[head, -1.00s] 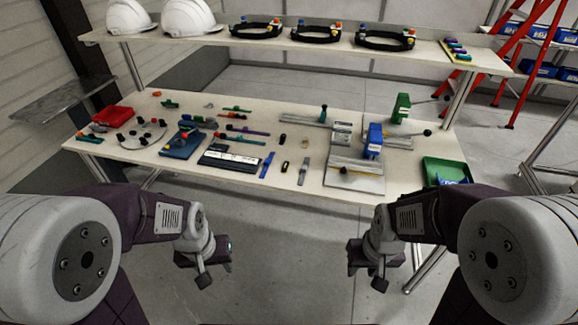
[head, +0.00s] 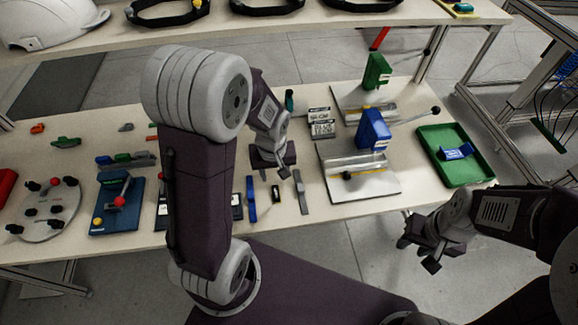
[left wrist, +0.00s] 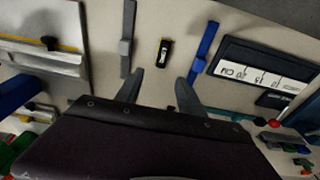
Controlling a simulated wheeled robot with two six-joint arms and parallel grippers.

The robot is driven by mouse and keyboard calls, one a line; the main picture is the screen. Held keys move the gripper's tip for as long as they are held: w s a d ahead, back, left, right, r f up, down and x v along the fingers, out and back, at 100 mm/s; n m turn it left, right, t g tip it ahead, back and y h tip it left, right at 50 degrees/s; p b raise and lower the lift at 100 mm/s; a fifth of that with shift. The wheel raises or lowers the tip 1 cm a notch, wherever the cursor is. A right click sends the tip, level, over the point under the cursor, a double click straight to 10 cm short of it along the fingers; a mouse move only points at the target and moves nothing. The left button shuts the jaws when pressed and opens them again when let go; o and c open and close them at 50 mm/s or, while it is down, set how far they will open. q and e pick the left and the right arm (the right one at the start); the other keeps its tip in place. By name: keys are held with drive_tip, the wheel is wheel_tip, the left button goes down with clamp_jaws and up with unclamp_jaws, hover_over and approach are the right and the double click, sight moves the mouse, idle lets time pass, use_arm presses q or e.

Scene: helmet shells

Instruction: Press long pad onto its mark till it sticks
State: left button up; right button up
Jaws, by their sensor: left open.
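I cannot make out for sure which piece is the long pad, or where its mark is. A small black piece with a pale and yellow end (left wrist: 163,53) lies on the table, beyond my left fingertips; it also shows in the head view (head: 276,194). A blue strip (left wrist: 204,46) and a grey strip (left wrist: 127,40) lie on either side of it. My left gripper (left wrist: 160,80) is open and empty, with the fingers apart, low over the table's front. My right gripper (head: 422,243) hangs off the table's front edge; its finger opening is unclear.
A dark case with a white label strip (left wrist: 262,66) lies beside the blue strip. A blue press (head: 373,130) and a green press (head: 377,70) stand to the right, near a green tray (head: 450,168). A white helmet shell (head: 45,22) sits on the upper shelf.

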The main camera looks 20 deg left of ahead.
sight(276, 193)
use_arm(q)
drive_tip(key=f, duration=0.4)
drive_tip(key=shift+s+d+b, duration=0.25)
drive_tip(key=shift+b, duration=0.1)
drive_tip(key=shift+a+f, duration=0.1)
drive_tip(key=shift+f, duration=0.05)
drive_tip(key=shift+s+f, duration=0.1)
drive_tip(key=shift+f, duration=0.25)
wheel_tip(276, 193, down, 4)
drive_tip(key=shift+b, duration=0.65)
drive_tip(key=shift+f, duration=0.2)
drive_tip(key=shift+r, duration=0.1)
use_arm(e)
drive_tip(key=shift+s+d+f, duration=0.2)
drive_tip(key=shift+d+f, duration=0.15)
drive_tip(key=shift+f, duration=0.1)
drive_tip(key=shift+s+d+f, duration=0.2)
drive_tip(key=shift+d+f, duration=0.1)
drive_tip(key=shift+f, duration=0.15)
use_arm(q)
clamp_jaws()
